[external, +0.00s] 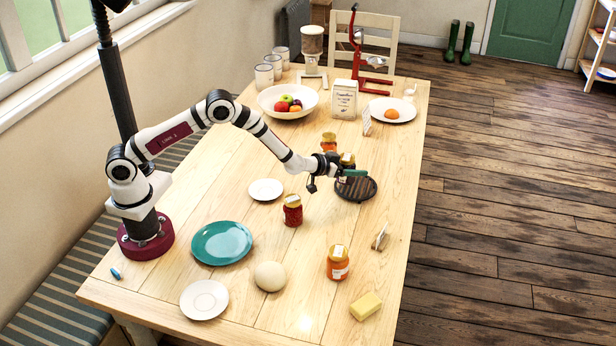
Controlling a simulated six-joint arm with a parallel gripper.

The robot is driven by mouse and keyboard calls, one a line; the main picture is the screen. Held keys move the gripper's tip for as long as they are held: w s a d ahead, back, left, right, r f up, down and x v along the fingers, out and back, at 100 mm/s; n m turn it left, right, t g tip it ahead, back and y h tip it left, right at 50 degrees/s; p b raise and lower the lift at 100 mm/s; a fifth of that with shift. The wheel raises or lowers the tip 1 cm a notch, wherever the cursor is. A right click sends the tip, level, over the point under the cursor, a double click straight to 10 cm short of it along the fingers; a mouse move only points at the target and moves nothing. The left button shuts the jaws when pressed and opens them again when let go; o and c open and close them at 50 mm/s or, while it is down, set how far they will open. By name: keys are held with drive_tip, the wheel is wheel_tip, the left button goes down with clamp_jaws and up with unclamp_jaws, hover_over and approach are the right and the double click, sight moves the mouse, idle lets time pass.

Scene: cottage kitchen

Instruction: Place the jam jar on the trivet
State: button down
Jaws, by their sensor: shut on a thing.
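The trivet (366,192) is a dark, round, slatted disc lying flat on the table, right of centre. My gripper (346,173) is at the trivet's far left part and is shut on a small dark jam jar (347,159) with a yellowish top. The gripper's fingers hide the lower part of this jar, so I cannot tell whether it touches the trivet or hangs just above it. The jar looks upright.
Another jar (329,141) stands close behind the held one. A red jar (293,212) and an orange jar (338,265) stand nearer. The table right of the trivet is clear.

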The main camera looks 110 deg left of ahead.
drive_tip(key=f, duration=0.1)
drive_tip(key=a+f, duration=0.1)
drive_tip(key=f, duration=0.3)
drive_tip(key=shift+s+a, duration=0.1)
drive_tip(key=shift+a, duration=0.25)
unclamp_jaws()
drive_tip(key=shift+f, duration=0.1)
